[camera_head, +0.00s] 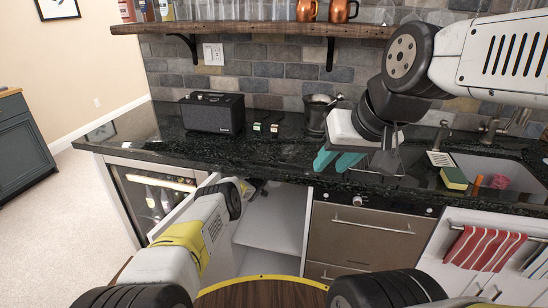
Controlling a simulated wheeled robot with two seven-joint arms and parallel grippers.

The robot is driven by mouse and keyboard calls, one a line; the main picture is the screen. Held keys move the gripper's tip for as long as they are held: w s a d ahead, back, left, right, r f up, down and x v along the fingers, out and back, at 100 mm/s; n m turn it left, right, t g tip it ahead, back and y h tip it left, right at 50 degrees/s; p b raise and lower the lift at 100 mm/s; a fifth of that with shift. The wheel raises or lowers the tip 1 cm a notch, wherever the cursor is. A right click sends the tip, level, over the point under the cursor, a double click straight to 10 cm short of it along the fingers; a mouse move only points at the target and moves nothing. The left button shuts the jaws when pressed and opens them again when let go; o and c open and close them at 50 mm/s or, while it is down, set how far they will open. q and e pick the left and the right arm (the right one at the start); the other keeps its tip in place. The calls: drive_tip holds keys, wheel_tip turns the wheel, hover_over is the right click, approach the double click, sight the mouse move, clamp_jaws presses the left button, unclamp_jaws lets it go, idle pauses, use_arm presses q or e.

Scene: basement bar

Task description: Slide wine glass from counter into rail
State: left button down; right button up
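No other wine glass on the counter can be made out. My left gripper (254,187) is low at the counter's front edge by the open cabinet; its fingers are dark and mostly hidden by my arm. I cannot make out the rail.
A wooden shelf (250,28) with glasses and copper mugs (340,10) is on the brick wall. A black radio (213,113), small boxes (265,128) and a mortar (316,113) stand on the counter. The sink (505,165) is at right. An open cabinet (270,225) is below.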

use_arm(q)
drive_tip(key=shift+f, duration=0.3)
idle(0.5)
drive_tip(key=c, duration=1.4)
unclamp_jaws()
drive_tip(key=shift+c, duration=0.2)
drive_tip(key=shift+f, duration=0.1)
drive_tip(key=shift+s+a, duration=0.1)
drive_tip(key=shift+a, duration=0.05)
